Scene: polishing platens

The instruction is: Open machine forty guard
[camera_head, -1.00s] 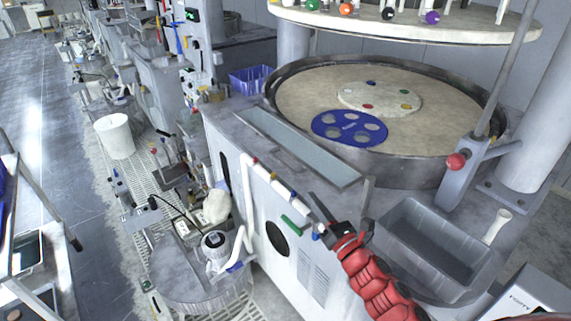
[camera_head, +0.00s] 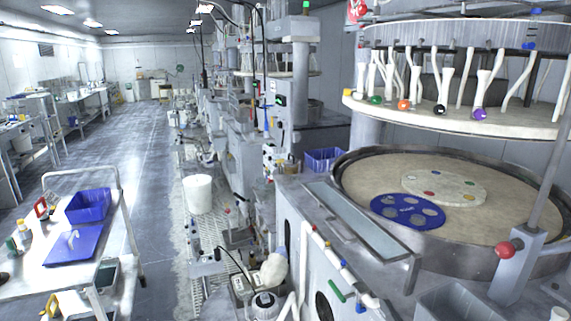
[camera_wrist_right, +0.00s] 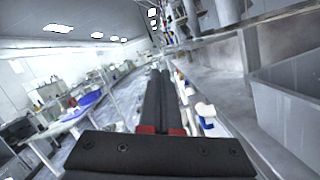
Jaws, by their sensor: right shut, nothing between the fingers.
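A polishing machine stands at the right in the head view, with a round beige platen (camera_head: 370,172) inside a dark metal rim. A blue disc with holes (camera_head: 410,212) lies on the platen. A red ball knob (camera_head: 505,250) sits on a grey bracket at the platen's front right, by a slanted rod. No number forty can be read, and I cannot tell which part is the guard. My right gripper (camera_wrist_right: 158,78) shows in the right wrist view, its dark fingers shut and empty beside the machine's pipe-lined side. My left gripper is not in view.
An upper round plate (camera_head: 450,120) with coloured balls hangs above the platen. A grey basin (camera_wrist_right: 290,110) lies right of my right gripper. A white cart (camera_head: 125,260) with a blue bin (camera_head: 88,205) stands left. The aisle floor (camera_head: 150,150) is clear.

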